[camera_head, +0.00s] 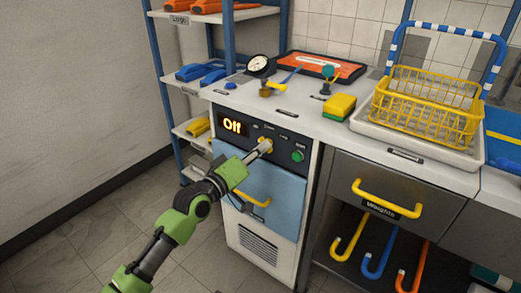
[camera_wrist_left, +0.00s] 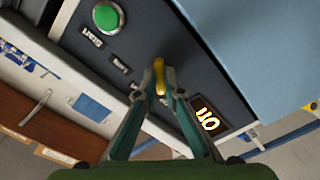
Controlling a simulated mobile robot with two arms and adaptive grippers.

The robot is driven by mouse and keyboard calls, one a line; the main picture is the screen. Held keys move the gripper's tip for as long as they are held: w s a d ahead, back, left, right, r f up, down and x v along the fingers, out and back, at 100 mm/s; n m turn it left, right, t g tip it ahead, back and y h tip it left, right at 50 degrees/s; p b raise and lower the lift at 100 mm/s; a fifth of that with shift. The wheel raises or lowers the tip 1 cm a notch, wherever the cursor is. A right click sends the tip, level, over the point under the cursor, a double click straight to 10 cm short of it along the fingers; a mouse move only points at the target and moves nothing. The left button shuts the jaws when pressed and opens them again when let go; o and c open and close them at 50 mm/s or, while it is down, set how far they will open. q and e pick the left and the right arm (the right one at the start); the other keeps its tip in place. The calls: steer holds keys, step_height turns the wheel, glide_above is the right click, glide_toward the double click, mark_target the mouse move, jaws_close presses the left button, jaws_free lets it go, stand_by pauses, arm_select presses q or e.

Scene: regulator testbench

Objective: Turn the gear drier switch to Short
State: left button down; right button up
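The gear drier (camera_head: 268,253) is a white cabinet with a dark control panel and a blue door. Its display (camera_head: 232,125) reads "Off"; it also shows, turned round, in the left wrist view (camera_wrist_left: 207,118). The yellow switch (camera_wrist_left: 159,76) is between the display and a green button (camera_head: 298,156). My left gripper (camera_wrist_left: 160,83) has its fingertips closed on both sides of the switch, and in the head view the gripper (camera_head: 265,146) reaches the panel and covers part of it. Labels around the switch are too small or partly hidden to read surely. My right gripper is not in view.
On the counter above are a gauge (camera_head: 260,65), a yellow-green sponge (camera_head: 339,106) and a yellow basket (camera_head: 425,98). A drawer (camera_head: 345,190) is to the right. The floor at left is clear.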

arm_select(q)
steer(key=shift+m, duration=0.3)
steer(key=shift+m+p, duration=1.6)
steer(key=shift+m, duration=3.1)
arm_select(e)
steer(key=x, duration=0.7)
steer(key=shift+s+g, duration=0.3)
arm_select(q)
steer(key=shift+f, duration=0.1)
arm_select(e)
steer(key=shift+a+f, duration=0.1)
arm_select(q)
steer(key=c, duration=2.1)
jaws_free()
steer(key=shift+c, duration=0.2)
steer(key=shift+a, duration=0.1)
